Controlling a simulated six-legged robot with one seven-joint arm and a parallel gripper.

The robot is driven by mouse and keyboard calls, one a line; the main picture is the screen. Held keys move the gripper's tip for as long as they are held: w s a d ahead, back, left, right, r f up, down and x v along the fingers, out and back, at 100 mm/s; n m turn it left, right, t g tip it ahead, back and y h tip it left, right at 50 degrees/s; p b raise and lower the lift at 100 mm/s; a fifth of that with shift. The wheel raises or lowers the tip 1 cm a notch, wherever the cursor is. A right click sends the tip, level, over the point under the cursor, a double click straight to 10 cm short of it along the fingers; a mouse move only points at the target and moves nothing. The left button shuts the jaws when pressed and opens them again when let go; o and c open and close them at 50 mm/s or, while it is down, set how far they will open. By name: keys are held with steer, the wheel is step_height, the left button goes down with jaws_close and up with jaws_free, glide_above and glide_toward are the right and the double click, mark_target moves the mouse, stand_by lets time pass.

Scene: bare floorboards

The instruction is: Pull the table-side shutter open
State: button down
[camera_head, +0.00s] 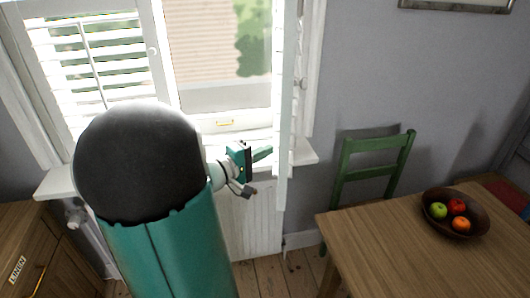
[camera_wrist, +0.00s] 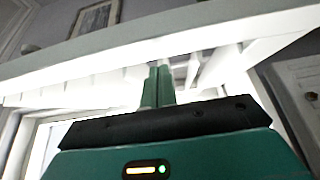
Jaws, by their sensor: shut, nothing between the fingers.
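The table-side shutter (camera_head: 284,110) is a white louvred panel on the right of the window. It stands swung out from the window, nearly edge-on in the head view. My gripper (camera_head: 265,153) is at its left side, low on the panel, with its green fingers pointing toward it. In the wrist view the shut fingers (camera_wrist: 158,85) are together and empty, in front of a white frame edge (camera_wrist: 200,40) with slats behind it. Whether the fingertips touch the shutter I cannot tell.
The other louvred shutter (camera_head: 95,60) with a round knob covers the window's left part. A white sill (camera_head: 305,156) runs below. At right are a green chair (camera_head: 370,165) and wooden table (camera_head: 370,240) with a fruit bowl (camera_head: 435,222). A wooden cabinet (camera_head: 30,245) stands left.

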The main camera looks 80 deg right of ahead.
steer(key=w+a, duration=0.5)
steer(key=a, duration=0.5)
steer(key=shift+a, duration=0.2)
steer(key=w+a+f+n+t+y, duration=0.1)
steer(key=w+a+n+t+y, duration=0.3)
steer(key=a, duration=0.6)
steer(key=w+a+f+t+y, duration=0.1)
steer(key=w+a+t+y, duration=0.1)
steer(key=w+a+t, duration=0.55)
steer(key=w+a+f+n+t+y, duration=0.1)
steer(key=w+a+n+t+y, duration=0.2)
steer(key=a, duration=0.8)
steer(key=w+a+r+t+y, duration=0.1)
steer(key=a+y, duration=0.1)
steer(key=a, duration=0.3)
steer(key=w+a+r+n+t+y, duration=0.1)
steer(key=w+a+r+t+y, duration=0.1)
steer(key=a, duration=0.4)
steer(key=shift+a+r, duration=0.15)
steer(key=shift+r, duration=0.05)
steer(key=shift+d, duration=0.25)
